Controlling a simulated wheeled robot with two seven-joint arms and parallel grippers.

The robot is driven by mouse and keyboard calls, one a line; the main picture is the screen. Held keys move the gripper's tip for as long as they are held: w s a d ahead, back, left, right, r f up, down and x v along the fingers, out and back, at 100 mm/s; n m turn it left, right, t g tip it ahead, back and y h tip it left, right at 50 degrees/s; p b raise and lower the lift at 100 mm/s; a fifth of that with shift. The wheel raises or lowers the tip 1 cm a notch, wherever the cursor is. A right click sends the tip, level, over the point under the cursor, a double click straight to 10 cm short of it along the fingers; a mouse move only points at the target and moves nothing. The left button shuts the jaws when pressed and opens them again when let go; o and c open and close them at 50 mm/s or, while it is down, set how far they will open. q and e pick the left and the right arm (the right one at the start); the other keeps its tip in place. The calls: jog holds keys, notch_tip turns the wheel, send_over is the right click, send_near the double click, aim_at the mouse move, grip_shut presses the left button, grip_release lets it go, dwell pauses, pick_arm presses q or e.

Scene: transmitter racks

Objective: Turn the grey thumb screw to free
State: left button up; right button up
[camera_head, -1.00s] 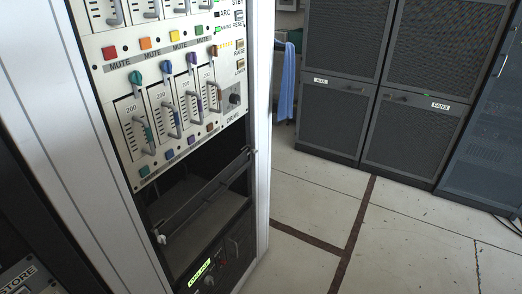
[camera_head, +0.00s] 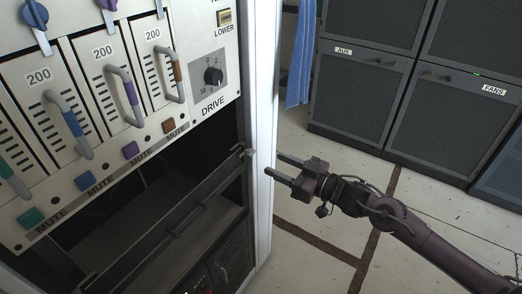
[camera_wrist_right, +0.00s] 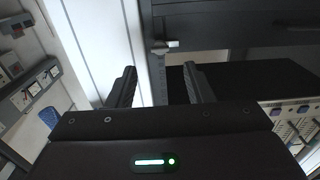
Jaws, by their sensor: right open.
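A small grey thumb screw (camera_head: 247,152) is at the right end of the dark bar across the open rack bay, beside the white rack post. In the right wrist view a small grey piece (camera_wrist_right: 167,46), which looks like the same screw, is just beyond the fingertips. My right gripper (camera_head: 273,165) is open and empty. Its two fingers point left at the screw, a short gap away, in front of the post. The wrist view shows the fingers (camera_wrist_right: 160,72) spread apart. My left gripper is not in view.
The white rack post (camera_head: 263,120) stands right of the screw. Dark cabinets (camera_head: 357,100) and a blue cloth (camera_head: 300,60) are behind. The floor at right is open.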

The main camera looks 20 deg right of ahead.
aim_at(253, 154)
jog(key=x, duration=0.7)
jog(key=shift+w+a, duration=0.1)
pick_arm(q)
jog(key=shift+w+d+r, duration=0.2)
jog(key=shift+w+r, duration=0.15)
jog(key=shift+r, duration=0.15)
pick_arm(e)
jog(key=c, duration=1)
